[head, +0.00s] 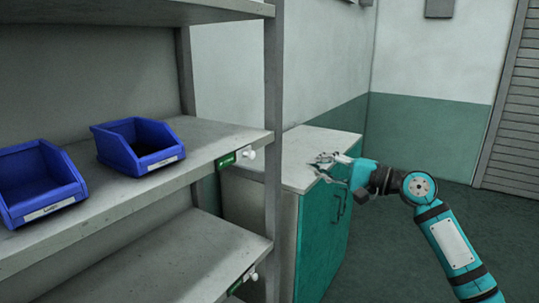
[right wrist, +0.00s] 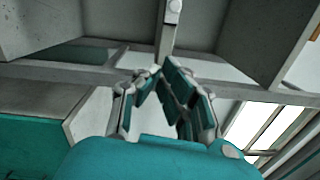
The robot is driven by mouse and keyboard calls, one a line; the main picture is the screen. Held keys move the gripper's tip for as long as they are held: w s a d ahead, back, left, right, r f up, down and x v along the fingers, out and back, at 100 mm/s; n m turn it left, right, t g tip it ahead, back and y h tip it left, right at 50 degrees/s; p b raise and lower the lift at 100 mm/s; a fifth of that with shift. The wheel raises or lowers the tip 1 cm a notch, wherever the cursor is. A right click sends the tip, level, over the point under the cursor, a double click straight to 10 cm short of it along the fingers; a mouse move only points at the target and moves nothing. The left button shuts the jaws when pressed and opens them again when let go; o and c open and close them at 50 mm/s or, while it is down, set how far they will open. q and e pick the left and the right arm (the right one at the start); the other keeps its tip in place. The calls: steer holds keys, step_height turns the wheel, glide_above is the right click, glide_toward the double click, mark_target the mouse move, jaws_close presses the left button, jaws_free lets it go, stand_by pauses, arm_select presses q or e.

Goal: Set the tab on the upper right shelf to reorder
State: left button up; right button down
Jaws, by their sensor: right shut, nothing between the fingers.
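A small green tab (head: 227,160) with white lettering, too small to read, sits on the front edge of the shelf board with the blue bins. A white knob (head: 249,154) is beside it at the board's right end. A second green tab (head: 235,285) and white knob (head: 254,277) are on the lower board. My right gripper (head: 322,163) is right of the upper knob and apart from it, in front of the teal cabinet's top. It is shut and empty; its fingers also show in the right wrist view (right wrist: 157,74). My left gripper is out of view.
Two blue bins (head: 139,146) stand on the upper board (head: 219,139). A grey upright post (head: 273,110) stands at the rack's right end. The teal cabinet (head: 322,235) with a pale top is behind and right of it. Open floor lies right of the cabinet.

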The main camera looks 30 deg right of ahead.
mark_target(248, 154)
steer(key=p+x, duration=0.2)
steer(key=x, duration=0.1)
steer(key=a+p+x, duration=0.1)
steer(key=p+x, duration=0.1)
steer(key=x, duration=0.2)
steer(key=s+a+p+x, duration=0.1)
steer(key=p+x, duration=0.1)
steer(key=x, duration=0.2)
steer(key=shift+s+a+r+p, duration=0.1)
steer(key=shift+r+p, duration=0.25)
steer(key=shift+s+a+f, duration=0.1)
steer(key=shift+s+a, duration=0.05)
steer(key=shift+a, duration=0.4)
